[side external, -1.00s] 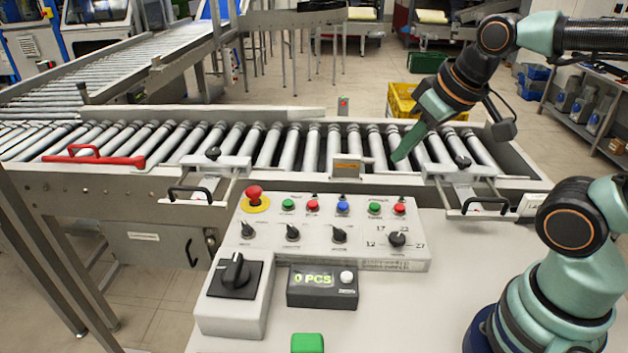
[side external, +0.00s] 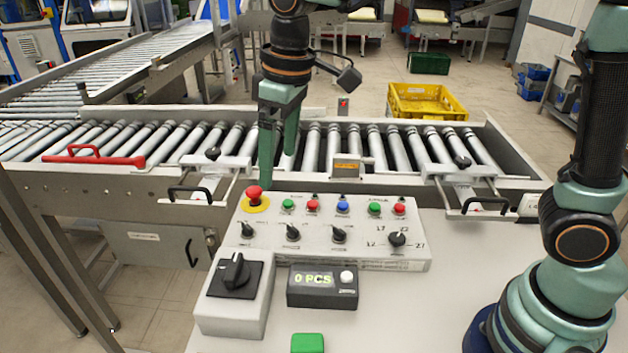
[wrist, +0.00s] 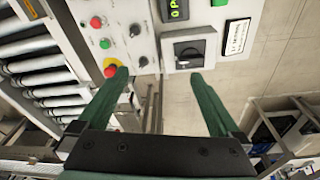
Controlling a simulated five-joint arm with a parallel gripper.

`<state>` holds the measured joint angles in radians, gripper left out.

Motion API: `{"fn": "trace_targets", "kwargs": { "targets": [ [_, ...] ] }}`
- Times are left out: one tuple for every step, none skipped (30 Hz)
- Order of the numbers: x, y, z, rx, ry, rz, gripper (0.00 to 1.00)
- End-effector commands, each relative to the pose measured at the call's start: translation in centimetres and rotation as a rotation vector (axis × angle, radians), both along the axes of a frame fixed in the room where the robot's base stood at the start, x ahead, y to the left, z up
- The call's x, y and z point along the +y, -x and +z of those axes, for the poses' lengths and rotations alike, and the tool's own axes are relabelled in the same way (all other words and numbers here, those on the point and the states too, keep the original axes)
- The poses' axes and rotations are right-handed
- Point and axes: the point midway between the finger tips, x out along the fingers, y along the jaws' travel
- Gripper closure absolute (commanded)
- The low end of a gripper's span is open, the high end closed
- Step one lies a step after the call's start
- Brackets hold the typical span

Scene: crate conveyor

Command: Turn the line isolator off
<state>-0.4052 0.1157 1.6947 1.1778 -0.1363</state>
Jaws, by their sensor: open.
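The line isolator is a black rotary handle (side external: 236,272) on a dark square plate, on top of a light grey box (side external: 232,316) at the front left of the table. In the wrist view the isolator knob (wrist: 188,54) lies ahead of my gripper, between the lines of its two fingers. My gripper (side external: 278,168) points down above the rear of the button panel, near the red emergency stop. Its green fingers (wrist: 170,100) are apart with nothing between them. The isolator is clear of the fingers.
The button panel (side external: 330,256) has a red mushroom stop (side external: 254,195), coloured buttons and black selector knobs. A counter (side external: 322,287) reading 0 PCS sits right of the isolator. A green block (side external: 307,343) is at the front. The roller conveyor (side external: 330,145) runs behind.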

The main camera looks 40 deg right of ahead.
Motion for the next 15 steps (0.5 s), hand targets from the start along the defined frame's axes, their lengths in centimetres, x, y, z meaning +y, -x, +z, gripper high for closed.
{"fn": "trace_targets", "kwargs": {
  "targets": [
    [1.9,-0.5,-0.9,0.026,0.013,0.044,0.00],
    [2.8,-0.7,-1.3,0.040,0.021,0.066,0.00],
    [4.0,-0.9,-1.8,0.055,0.029,0.096,0.00],
    [4.9,-1.0,-2.2,0.067,0.035,0.117,0.00],
    [5.7,-1.1,-2.6,0.077,0.042,0.137,0.00],
    [6.7,-1.2,-3.1,0.090,0.050,0.161,0.00],
    [7.3,-1.2,-3.5,0.099,0.054,0.176,0.00],
    [7.9,-1.2,-3.8,0.107,0.060,0.191,0.00],
    [8.6,-1.2,-4.2,0.114,0.065,0.207,0.00],
    [9.0,-1.2,-4.4,0.119,0.068,0.217,0.00],
    [9.4,-1.2,-4.7,0.125,0.072,0.226,0.00],
    [9.7,-1.2,-4.8,0.128,0.074,0.235,0.00],
    [9.9,-1.2,-5.0,0.132,0.076,0.240,0.00],
    [10.0,-1.2,-5.1,0.133,0.078,0.243,0.00],
    [10.1,-1.2,-5.3,0.135,0.078,0.245,0.00]
  ]
}}
